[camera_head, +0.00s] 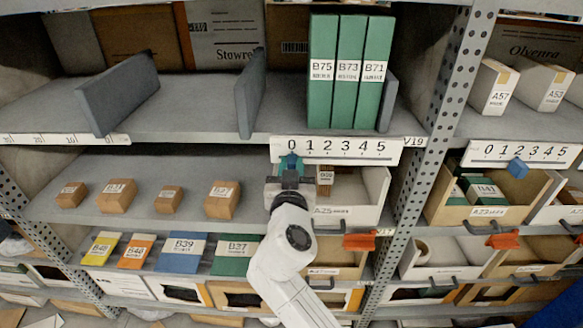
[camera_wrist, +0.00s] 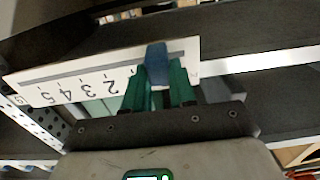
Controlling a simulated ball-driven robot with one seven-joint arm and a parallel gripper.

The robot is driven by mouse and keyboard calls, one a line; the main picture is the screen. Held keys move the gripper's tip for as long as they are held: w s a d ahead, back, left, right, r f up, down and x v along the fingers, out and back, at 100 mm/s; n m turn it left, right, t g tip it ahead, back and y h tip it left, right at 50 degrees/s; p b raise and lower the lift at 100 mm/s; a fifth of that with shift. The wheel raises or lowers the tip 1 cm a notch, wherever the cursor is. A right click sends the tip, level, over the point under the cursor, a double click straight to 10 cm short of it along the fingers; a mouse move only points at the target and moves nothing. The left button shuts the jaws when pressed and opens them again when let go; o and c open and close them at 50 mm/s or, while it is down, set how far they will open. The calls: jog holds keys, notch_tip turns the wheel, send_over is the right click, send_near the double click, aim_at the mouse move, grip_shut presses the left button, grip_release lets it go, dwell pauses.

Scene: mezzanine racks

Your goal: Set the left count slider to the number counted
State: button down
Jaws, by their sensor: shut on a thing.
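The left count slider's white scale (camera_head: 340,150), marked 0 to 5, runs along the shelf edge below three green binders (camera_head: 349,75) labelled B75, B73 and B71. My gripper (camera_head: 291,164) is at the scale's left end, just under the 0. In the wrist view the scale (camera_wrist: 60,78) appears upside down. There the blue slider knob (camera_wrist: 156,58) stands between the green fingers of my gripper (camera_wrist: 160,72), which are shut on it. The fingers hide the low end of the scale there; 2 to 5 are readable. In the head view my gripper mostly hides the knob.
A second scale (camera_head: 522,153) with a blue knob (camera_head: 517,168) is on the right bay, past a perforated upright (camera_head: 455,85). Grey dividers (camera_head: 250,92) stand on the upper shelf. Small brown boxes (camera_head: 117,195) and an open bin (camera_head: 350,212) are below.

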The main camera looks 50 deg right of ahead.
jog(key=shift+d, duration=0.1)
jog(key=s+d, duration=0.1)
jog(key=s, duration=0.1)
jog(key=s+d+b, duration=0.1)
jog(key=s+d, duration=0.3)
jog(key=shift+s, duration=0.2)
jog(key=c, duration=0.9)
grip_release()
jog(key=shift+a, duration=0.1)
jog(key=shift+s+a+b, duration=0.2)
jog(key=shift+a+b, duration=0.05)
jog(key=shift+b, duration=0.15)
jog(key=shift+b+v, duration=1.45)
jog(key=shift+v, duration=3.65)
